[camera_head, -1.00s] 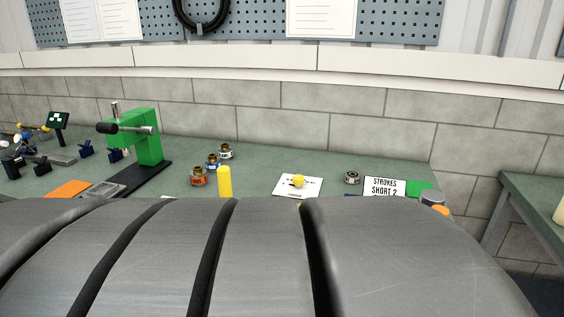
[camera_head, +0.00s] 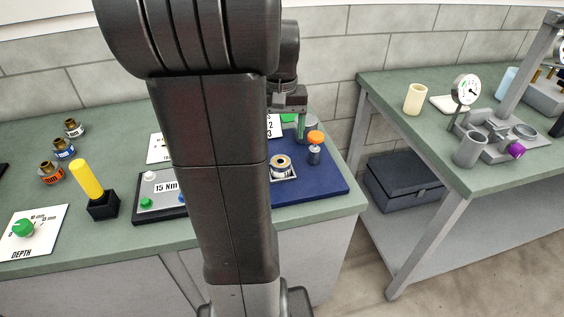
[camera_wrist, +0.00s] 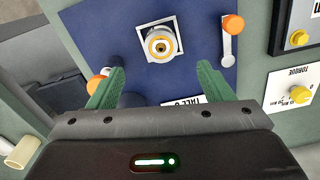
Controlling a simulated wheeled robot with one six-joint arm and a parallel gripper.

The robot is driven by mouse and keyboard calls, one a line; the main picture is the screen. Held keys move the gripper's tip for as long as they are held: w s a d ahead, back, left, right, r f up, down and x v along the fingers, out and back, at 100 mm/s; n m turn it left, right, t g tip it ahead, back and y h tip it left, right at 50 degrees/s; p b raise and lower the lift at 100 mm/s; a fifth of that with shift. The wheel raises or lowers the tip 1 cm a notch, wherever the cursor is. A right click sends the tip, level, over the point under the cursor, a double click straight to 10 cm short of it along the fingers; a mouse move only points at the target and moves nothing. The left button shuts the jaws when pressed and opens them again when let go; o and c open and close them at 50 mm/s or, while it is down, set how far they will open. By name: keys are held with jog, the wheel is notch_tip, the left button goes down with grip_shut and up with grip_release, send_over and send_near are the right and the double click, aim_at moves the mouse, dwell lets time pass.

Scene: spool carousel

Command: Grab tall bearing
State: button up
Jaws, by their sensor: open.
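My gripper (camera_wrist: 157,73) is open, with its two green fingers spread apart and nothing between them. In the head view my gripper (camera_head: 299,128) hangs over the back of a blue mat, partly hidden by my arm. A round metal bearing piece with a brass-coloured ring (camera_head: 281,165) sits in a square holder on the mat. In the wrist view this bearing piece (camera_wrist: 161,44) lies just beyond the fingertips, roughly centred between them, apart from both. Three similar pieces with orange (camera_head: 51,173), blue (camera_head: 64,149) and white (camera_head: 74,128) bands stand at the left. I cannot tell which is the tall one.
The blue mat (camera_head: 320,184) also carries an orange-topped post (camera_head: 315,142). A sign behind is partly hidden. A yellow post (camera_head: 87,179) in a black block and a "15 Nm" panel (camera_head: 160,192) stand left of my arm. A second table (camera_head: 395,126) is at right, across a gap.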

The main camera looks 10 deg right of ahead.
aim_at(280, 156)
jog(key=f, duration=0.9)
jog(key=shift+w+f, duration=0.25)
jog(key=shift+f, duration=0.05)
jog(key=c, duration=1.4)
jog(key=shift+r, duration=0.15)
jog(key=shift+c, duration=0.3)
